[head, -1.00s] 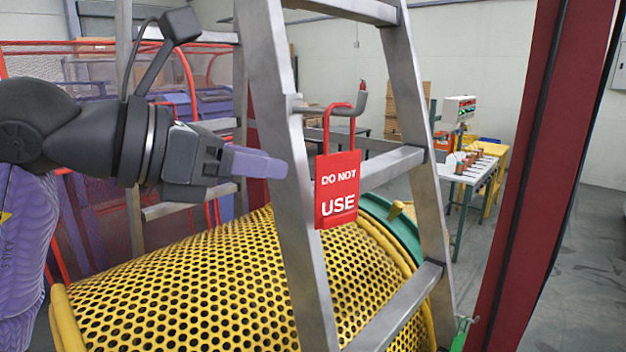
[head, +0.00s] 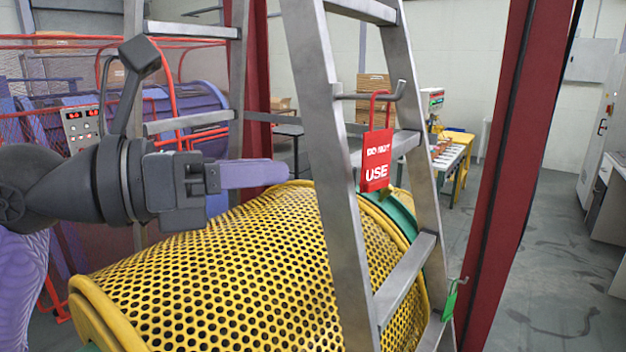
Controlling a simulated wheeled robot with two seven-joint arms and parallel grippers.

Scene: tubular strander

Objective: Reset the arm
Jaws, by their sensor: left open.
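My left gripper (head: 255,174) comes in from the left, its purple-grey fingers pointing right. It is open and holds nothing; from this side the fingers overlap, so the gap hardly shows. Its fingertips are left of the metal ladder (head: 333,170), apart from it in the picture. A red "DO NOT USE" tag (head: 377,172) hangs by its red loop from a hook (head: 385,94) on the ladder, to the right of the gripper. My right gripper is not in view.
A yellow perforated guard drum (head: 240,270) lies below my arm and behind the ladder. A dark red post (head: 515,170) stands at the right. A small green tag (head: 450,300) hangs low by the ladder. A control panel with red displays (head: 82,128) is behind my arm. Open floor (head: 560,270) is at the right.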

